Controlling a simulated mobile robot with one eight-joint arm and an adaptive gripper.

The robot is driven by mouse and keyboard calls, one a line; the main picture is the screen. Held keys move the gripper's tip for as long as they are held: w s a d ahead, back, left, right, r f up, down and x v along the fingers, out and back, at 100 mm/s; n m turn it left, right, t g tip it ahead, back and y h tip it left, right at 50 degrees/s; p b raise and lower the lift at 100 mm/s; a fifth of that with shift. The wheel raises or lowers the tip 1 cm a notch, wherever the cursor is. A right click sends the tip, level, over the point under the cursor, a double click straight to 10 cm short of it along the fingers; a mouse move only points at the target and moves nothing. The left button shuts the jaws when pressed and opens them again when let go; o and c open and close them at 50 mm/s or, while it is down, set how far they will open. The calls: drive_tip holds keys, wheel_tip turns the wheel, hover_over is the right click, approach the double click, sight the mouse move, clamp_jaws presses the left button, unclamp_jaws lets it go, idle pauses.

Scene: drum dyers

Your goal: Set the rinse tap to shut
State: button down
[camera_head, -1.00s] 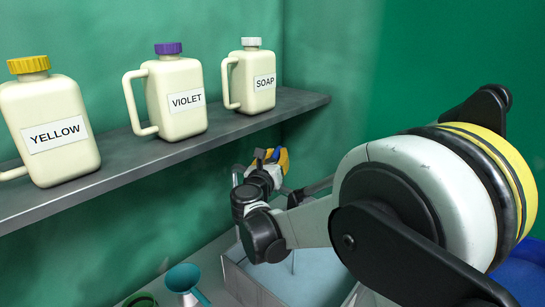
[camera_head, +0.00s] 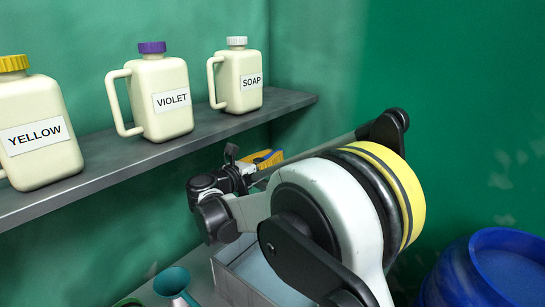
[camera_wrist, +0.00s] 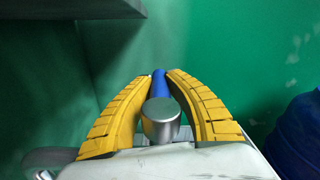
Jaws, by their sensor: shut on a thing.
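In the wrist view, the yellow fingers of my gripper (camera_wrist: 158,78) are closed around a blue handle (camera_wrist: 160,88), which I take to be the rinse tap's lever. A round silver metal piece (camera_wrist: 160,122) sits between the fingers, nearer the palm. In the head view, my gripper (camera_head: 266,158) shows as a small yellow patch behind my wrist, below the shelf. My arm hides the tap there, so I cannot tell its setting.
A grey shelf (camera_head: 150,160) runs above and left, with YELLOW (camera_head: 38,140), VIOLET (camera_head: 165,98) and SOAP (camera_head: 243,80) jugs. A blue barrel (camera_head: 450,275) stands at right.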

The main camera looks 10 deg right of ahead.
drive_tip(key=c, duration=1.3)
unclamp_jaws()
drive_tip(key=shift+d, duration=0.1)
drive_tip(key=shift+o, duration=0.2)
drive_tip(key=v, duration=1.2)
